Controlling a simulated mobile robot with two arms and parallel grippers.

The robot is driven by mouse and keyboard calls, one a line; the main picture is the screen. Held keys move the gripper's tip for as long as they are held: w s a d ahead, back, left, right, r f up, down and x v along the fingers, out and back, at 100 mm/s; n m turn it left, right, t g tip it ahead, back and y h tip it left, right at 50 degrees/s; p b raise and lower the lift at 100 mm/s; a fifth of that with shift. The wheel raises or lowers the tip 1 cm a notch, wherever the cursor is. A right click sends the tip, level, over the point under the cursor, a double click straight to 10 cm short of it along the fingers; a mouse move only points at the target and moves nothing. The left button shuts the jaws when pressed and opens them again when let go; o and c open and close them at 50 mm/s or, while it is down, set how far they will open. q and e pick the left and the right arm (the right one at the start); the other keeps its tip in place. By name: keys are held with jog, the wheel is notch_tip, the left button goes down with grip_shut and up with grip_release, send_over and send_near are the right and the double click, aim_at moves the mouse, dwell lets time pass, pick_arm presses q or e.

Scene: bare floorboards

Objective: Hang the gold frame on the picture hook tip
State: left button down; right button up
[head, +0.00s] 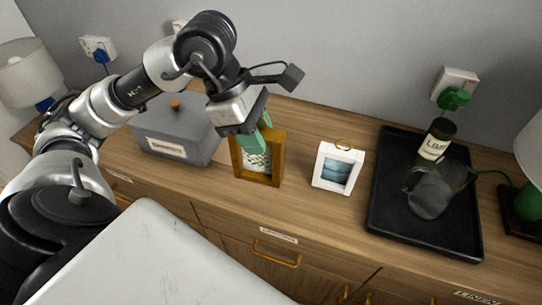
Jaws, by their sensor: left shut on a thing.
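The gold frame (277,158), with a patterned picture inside, is upright at the middle of the wooden sideboard top. My left gripper (257,136) reaches down to it from above. Its green fingers are shut on the top of the gold frame and cover part of the picture. I cannot tell whether the frame's bottom touches the sideboard. I cannot make out a picture hook tip on the grey wall; my left arm hides part of that wall. My right gripper is not in view.
A white frame (320,175) with a ring on top stands to the right. Beyond it, a black tray (385,215) holds a labelled bottle (436,143) and a dark jug (431,193). A grey lidded box (172,131) stands left. Lamps stand at both ends. Wall sockets (457,80) have plugs.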

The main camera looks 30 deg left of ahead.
pick_arm(q)
jog(key=w+a+f+p, duration=0.1)
jog(key=w+a+f, duration=0.3)
jog(key=w+f, duration=0.6)
jog(key=shift+w+f+p, duration=0.2)
jog(key=shift+p, duration=0.1)
jog(key=shift+a, duration=0.1)
jog(key=shift+f+b, duration=0.2)
jog(key=shift+b, duration=0.1)
jog(key=c, duration=0.8)
grip_release()
